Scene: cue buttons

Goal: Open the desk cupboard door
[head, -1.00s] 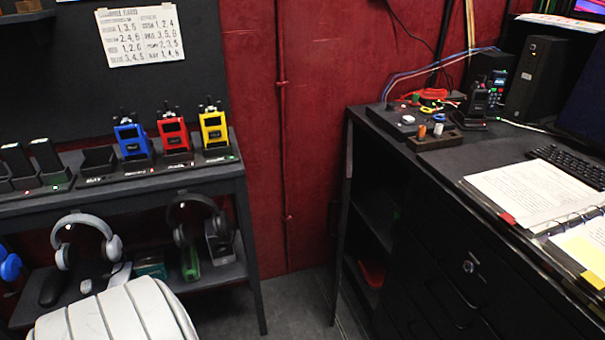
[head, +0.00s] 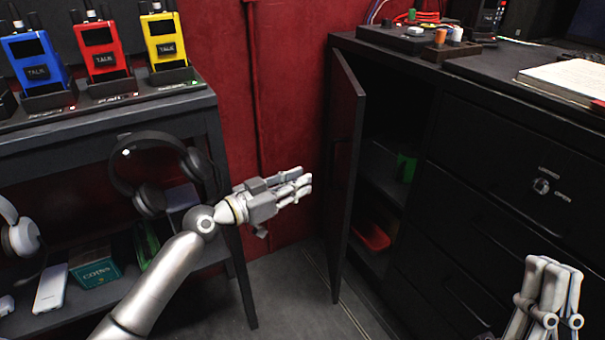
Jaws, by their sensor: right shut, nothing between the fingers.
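The desk cupboard door (head: 345,165) is a tall dark panel at the left end of the black desk in the head view. It stands swung out from the cupboard, and a dark opening with shelves (head: 395,135) shows to its right. My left gripper (head: 306,186) is left of the door with its fingers pointing right towards it; a gap shows between them in the picture. Its fingers lie close together, and I cannot tell whether they are fully shut. My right gripper (head: 558,275) is shut and empty at the lower right, in front of the drawers.
A green item (head: 404,168) and a red tray (head: 370,237) are inside the cupboard. The shelf unit (head: 150,108) on the left holds radios and headphones (head: 150,205). Drawers (head: 480,210) fill the desk front. Bare floor lies between shelf unit and desk.

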